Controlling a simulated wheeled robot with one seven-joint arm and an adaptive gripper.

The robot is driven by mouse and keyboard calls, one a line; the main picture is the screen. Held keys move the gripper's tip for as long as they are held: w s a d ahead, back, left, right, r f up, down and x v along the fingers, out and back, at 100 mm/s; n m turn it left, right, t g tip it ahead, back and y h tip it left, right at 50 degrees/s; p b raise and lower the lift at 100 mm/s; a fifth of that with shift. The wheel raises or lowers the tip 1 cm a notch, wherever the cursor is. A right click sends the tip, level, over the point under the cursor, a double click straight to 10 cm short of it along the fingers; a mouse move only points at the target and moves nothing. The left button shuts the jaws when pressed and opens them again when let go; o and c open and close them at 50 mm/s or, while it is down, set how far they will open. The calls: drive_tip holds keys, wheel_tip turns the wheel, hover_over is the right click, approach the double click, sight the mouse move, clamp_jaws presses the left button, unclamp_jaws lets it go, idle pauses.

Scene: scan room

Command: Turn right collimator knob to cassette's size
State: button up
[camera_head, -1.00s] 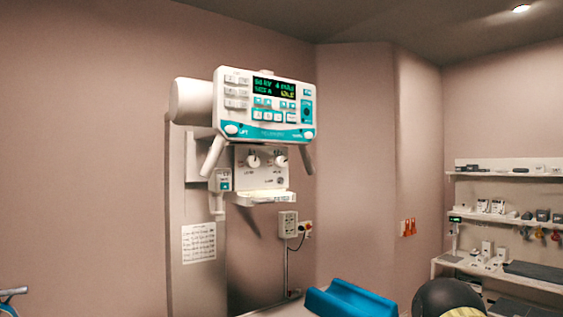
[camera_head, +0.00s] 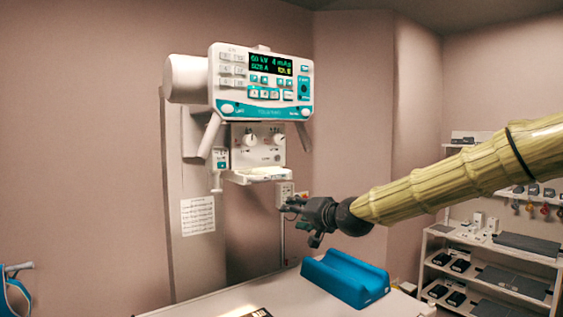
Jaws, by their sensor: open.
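The collimator (camera_head: 258,148) is a pale box under the X-ray tube head, with two white knobs on its front face. The right collimator knob (camera_head: 279,139) and the left knob (camera_head: 250,140) each sit beside small dial markings, too small to read. My gripper (camera_head: 290,210) is open and empty, below and to the right of the collimator, apart from the knobs. A dark flat item with light marks (camera_head: 257,313) shows at the bottom edge on the table; I cannot tell if it is the cassette.
The control panel (camera_head: 262,82) with a lit display hangs above the collimator, with handles at its sides. A blue cradle (camera_head: 345,278) lies on the pale table (camera_head: 215,304). Shelves (camera_head: 490,265) stand at right.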

drive_tip(key=t+y, duration=0.1)
drive_tip(key=t, duration=0.1)
approach(280, 140)
drive_tip(key=v, duration=0.2)
drive_tip(key=p+x, duration=0.6)
drive_tip(key=x, duration=0.5)
drive_tip(key=shift+w, duration=0.2)
drive_tip(key=shift+c, duration=0.4)
drive_tip(key=c, duration=1)
